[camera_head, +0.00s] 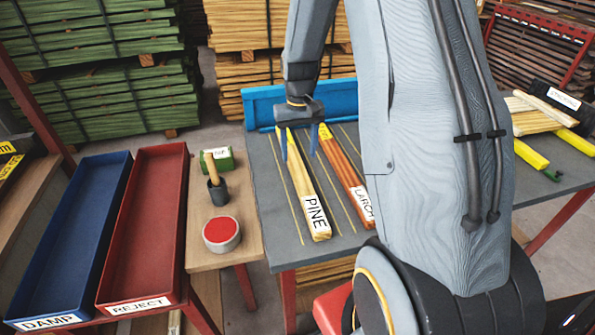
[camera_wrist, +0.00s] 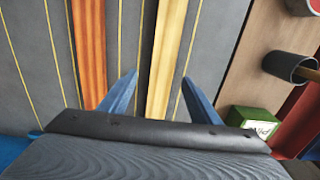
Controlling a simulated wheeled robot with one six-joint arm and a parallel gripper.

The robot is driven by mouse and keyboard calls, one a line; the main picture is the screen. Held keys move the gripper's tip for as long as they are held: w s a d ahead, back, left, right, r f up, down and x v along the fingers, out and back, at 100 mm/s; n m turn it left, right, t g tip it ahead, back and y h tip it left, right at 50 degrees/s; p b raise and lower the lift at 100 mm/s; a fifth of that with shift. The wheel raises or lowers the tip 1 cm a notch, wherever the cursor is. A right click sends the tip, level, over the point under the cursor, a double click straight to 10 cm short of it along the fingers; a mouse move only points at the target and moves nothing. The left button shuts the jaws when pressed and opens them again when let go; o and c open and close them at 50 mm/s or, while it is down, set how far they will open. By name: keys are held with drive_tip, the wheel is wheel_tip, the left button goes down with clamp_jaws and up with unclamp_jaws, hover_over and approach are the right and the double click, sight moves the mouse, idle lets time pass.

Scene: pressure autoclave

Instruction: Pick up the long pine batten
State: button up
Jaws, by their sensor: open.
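The pale yellow pine batten (camera_head: 300,178) lies lengthwise on the grey table, its near end labelled PINE. In the wrist view the batten (camera_wrist: 168,50) runs between my two blue fingers. My gripper (camera_head: 299,152) is open over its far part in the head view, one finger on each side. The gripper (camera_wrist: 160,77) also shows open and empty in the wrist view. I cannot tell how high the fingertips are above the table.
An orange batten labelled LARCH (camera_head: 341,163) lies just right of the pine. A blue board (camera_head: 262,106) stands along the table's far edge. Left are a wooden bench (camera_head: 204,262) with a red-topped tin (camera_head: 221,234), and the blue DAMP (camera_head: 65,220) and red REJECT (camera_head: 150,215) trays.

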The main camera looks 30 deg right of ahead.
sight(298, 168)
drive_tip(key=shift+a+f+p, duration=0.15)
drive_tip(key=shift+f+p, duration=0.35)
drive_tip(key=shift+f, duration=0.95)
drive_tip(key=shift+a+f+p, duration=0.1)
drive_tip(key=shift+f+p, duration=0.4)
drive_tip(key=shift+f, duration=0.9)
drive_tip(key=shift+c, duration=0.4)
drive_tip(key=c, duration=1.3)
drive_tip(key=shift+r, duration=0.1)
